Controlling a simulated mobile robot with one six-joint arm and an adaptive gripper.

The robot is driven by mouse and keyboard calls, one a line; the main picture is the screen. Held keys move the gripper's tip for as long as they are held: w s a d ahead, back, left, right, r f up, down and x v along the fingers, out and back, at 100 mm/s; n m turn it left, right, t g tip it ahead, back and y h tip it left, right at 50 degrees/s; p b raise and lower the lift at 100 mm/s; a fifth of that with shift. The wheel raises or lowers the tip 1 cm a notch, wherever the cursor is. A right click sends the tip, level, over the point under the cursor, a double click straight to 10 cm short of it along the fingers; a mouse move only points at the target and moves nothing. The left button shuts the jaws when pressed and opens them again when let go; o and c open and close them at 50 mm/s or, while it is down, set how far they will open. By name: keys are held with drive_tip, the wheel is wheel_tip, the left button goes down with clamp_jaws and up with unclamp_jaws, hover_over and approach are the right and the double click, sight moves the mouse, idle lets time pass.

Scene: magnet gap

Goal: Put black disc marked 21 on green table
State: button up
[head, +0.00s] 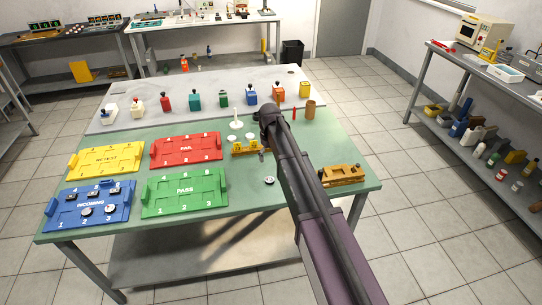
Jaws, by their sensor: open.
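The green table (237,207) fills the middle of the head view. A small dark disc with a pale face (269,181) lies on its bare top, left of my arm. Several dark discs, one of them here (86,211), sit in the blue INCOMING tray (62,221). The number 21 cannot be read on any disc. My arm reaches from the lower right to the back of the green table. My gripper (263,153) is mostly hidden by the arm, near the small yellow stand (240,151). It is open, and nothing shows held in it.
Yellow RETEST (105,158), red FAIL (186,149) and green PASS (184,190) trays stand on the left. An orange-brown fixture (343,174) is at the right edge. Several coloured blocks line the grey back strip. The front middle of the green top is clear.

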drive_tip(key=shift+r, duration=0.1)
idle(0.7)
drive_tip(key=s+d+m, duration=0.7)
drive_tip(key=s+d, duration=1.6)
drive_tip(key=s, duration=0.3)
drive_tip(key=shift+d+m, duration=0.2)
drive_tip(key=shift+m, duration=0.1)
